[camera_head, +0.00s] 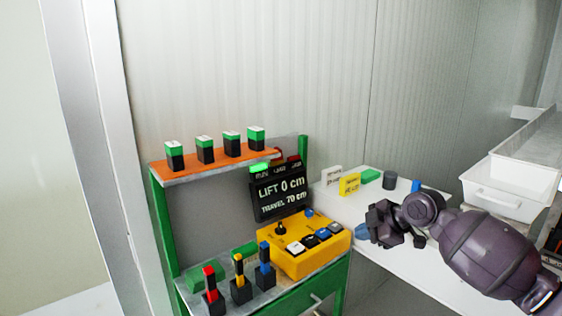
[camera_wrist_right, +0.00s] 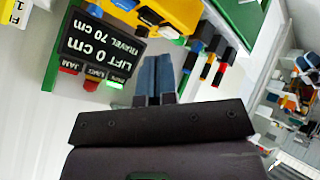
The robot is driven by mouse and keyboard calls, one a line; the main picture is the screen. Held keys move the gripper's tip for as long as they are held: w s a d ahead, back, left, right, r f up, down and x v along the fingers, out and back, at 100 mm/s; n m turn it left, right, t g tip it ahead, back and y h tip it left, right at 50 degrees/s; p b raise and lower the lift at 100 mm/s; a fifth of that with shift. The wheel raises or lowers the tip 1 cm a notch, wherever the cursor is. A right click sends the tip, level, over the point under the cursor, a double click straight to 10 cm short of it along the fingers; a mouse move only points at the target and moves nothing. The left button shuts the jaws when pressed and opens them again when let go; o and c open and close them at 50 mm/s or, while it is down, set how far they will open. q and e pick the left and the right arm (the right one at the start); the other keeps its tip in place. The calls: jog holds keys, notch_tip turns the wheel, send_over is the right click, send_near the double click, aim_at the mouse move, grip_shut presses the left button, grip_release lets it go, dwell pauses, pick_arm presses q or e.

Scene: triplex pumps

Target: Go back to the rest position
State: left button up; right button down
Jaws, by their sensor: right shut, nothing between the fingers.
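My right arm comes in from the right in the head view, over the white table. Its gripper (camera_head: 378,224) is beside the yellow control box, apart from it as far as I can tell. In the right wrist view my right gripper's blue fingers (camera_wrist_right: 154,78) are together with nothing between them. My left gripper is not in view. The black display (camera_head: 279,192) reads LIFT 0 cm and TRAVEL 70 cm, with a green lamp lit on top; it shows upside down in the wrist view (camera_wrist_right: 101,46).
The yellow control box (camera_head: 292,262) with several buttons stands on the green-framed stand. Several green-and-black blocks (camera_head: 205,149) sit on its orange shelf (camera_head: 212,168). Black pieces with coloured levers (camera_head: 239,284) stand in front. White bins (camera_head: 502,189) are at the right. Small blocks lie on the white table (camera_head: 395,264).

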jog(key=w+a+r+m+t, duration=0.1)
jog(key=w+r+m+t, duration=0.2)
jog(key=r+t, duration=0.15)
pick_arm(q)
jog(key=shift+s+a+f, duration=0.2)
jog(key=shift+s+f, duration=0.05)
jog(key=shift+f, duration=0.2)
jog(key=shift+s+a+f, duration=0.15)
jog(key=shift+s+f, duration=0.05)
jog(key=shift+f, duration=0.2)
pick_arm(e)
jog(key=s+d+f+m+h, duration=0.2)
jog(key=s+f+m, duration=0.2)
jog(key=s+f, duration=0.7)
jog(key=s+d+f+m+h, duration=0.2)
jog(key=s+f+m, duration=0.3)
jog(key=s+f, duration=0.7)
jog(key=s+d+f+m+h, duration=0.3)
jog(key=s+f, duration=0.8)
jog(key=s, duration=0.6)
jog(key=shift+s+d+f+m+t, duration=0.3)
jog(key=shift+d+m, duration=0.35)
jog(key=shift+m, duration=0.45)
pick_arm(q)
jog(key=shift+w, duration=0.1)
pick_arm(e)
jog(key=shift+r, duration=0.15)
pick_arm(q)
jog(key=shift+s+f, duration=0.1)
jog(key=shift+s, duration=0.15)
